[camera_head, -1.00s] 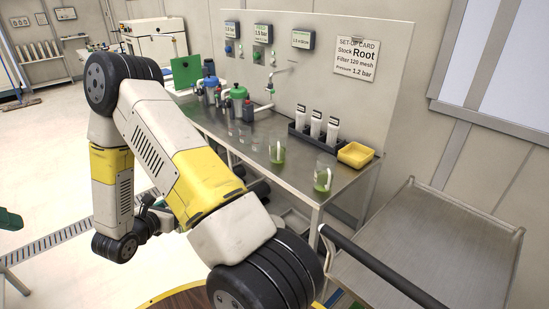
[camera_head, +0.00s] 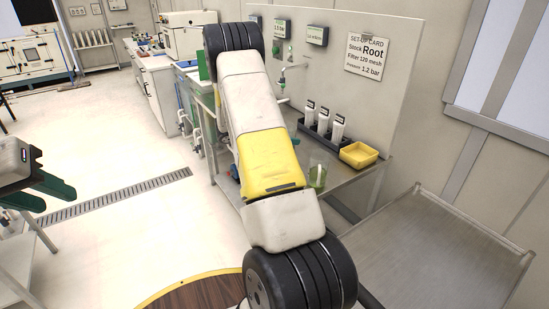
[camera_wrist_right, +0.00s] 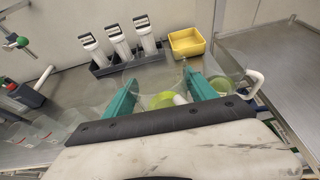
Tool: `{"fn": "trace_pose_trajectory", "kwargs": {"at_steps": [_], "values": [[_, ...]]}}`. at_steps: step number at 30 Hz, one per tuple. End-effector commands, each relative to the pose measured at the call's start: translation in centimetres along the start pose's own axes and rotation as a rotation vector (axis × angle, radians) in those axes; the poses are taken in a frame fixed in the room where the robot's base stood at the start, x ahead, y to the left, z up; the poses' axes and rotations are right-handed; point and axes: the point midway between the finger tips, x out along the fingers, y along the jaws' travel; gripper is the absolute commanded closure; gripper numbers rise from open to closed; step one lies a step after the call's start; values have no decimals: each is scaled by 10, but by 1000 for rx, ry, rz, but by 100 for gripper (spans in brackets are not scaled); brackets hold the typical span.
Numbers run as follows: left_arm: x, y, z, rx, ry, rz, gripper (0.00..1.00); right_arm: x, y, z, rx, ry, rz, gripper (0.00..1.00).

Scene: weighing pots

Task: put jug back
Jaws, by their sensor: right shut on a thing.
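A clear glass jug with green liquid (camera_wrist_right: 160,100) stands between the teal fingers of my right gripper (camera_wrist_right: 160,78) in the right wrist view. The fingers are shut on its body, and its white handle shows beside the right finger. Whether its base touches the bench cannot be told. A second jug with green liquid (camera_wrist_right: 222,84) and a white handle is just right of the fingers; it also shows near the bench edge in the head view (camera_head: 317,176). My left gripper (camera_head: 50,190) is open and empty at far left.
A dark rack with white filter cartridges (camera_wrist_right: 128,62) and a yellow bin (camera_wrist_right: 187,43) stand behind the jugs. Clear beakers (camera_wrist_right: 88,115) stand left of the fingers. A metal cart (camera_head: 430,245) is at right. The floor left of the bench is open.

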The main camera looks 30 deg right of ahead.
Motion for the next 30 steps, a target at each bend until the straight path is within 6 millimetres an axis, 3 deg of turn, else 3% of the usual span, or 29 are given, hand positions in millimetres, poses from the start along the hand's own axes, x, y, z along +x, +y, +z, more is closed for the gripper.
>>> {"fn": "trace_pose_trajectory", "kwargs": {"at_steps": [3,9,18,26,30], "values": [[0,0,0,0,0,0,64,24,0,29,19,-2,-35,87],[0,0,0,0,0,0,64,43,-2,48,24,-1,-61,87],[0,0,0,0,0,0,64,64,-3,4,21,0,-64,87],[0,0,0,0,0,0,64,72,-3,-14,22,-1,-64,87],[0,0,0,0,0,0,64,79,-3,-33,22,0,-63,87]]}}
